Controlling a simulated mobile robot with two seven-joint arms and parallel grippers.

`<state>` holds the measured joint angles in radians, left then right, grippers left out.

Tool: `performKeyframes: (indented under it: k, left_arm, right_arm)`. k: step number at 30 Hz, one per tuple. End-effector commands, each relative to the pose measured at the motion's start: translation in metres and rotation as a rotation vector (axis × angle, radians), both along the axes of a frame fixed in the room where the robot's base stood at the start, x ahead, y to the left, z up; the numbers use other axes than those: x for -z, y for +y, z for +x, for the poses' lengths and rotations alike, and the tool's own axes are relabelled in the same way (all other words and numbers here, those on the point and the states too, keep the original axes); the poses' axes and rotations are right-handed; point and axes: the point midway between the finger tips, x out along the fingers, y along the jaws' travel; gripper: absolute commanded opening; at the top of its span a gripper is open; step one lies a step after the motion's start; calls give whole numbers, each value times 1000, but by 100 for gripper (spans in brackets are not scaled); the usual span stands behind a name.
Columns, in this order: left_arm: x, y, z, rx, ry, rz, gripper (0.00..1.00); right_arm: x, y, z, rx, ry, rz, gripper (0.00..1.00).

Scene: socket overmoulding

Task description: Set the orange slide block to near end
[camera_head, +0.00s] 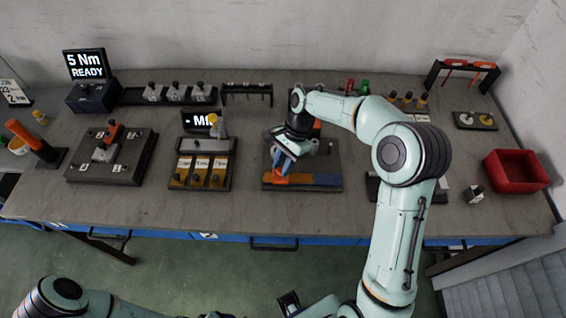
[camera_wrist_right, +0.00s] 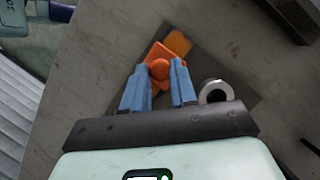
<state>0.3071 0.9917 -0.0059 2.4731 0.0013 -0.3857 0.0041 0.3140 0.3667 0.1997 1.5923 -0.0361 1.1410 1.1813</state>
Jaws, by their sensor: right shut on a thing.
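The orange slide block (camera_wrist_right: 158,53) with its round knob shows between my blue fingertips in the right wrist view. My right gripper (camera_wrist_right: 159,82) is shut on it; it also shows in the head view (camera_head: 283,167), reaching down over the left part of a dark base plate (camera_head: 333,160). The block is mostly hidden by the fingers in the head view.
A fixture with orange bays (camera_head: 198,180) stands left of the plate, and a dark clamp board (camera_head: 90,170) farther left. A red bin (camera_head: 515,171) sits at the right. A grey-white ring (camera_wrist_right: 214,91) is close beside my right fingers. The front table strip is clear.

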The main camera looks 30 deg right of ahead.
Motion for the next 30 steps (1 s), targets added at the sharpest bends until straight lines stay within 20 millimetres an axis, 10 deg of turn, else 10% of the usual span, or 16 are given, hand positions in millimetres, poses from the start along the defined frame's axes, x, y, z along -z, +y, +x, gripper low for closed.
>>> performKeyframes:
  k: [30]
  left_arm:
    - [-15, 0, 8, 0, -9, 0, 65]
  right_arm:
    - [-1, -132, -81, 0, 0, -1, 0]
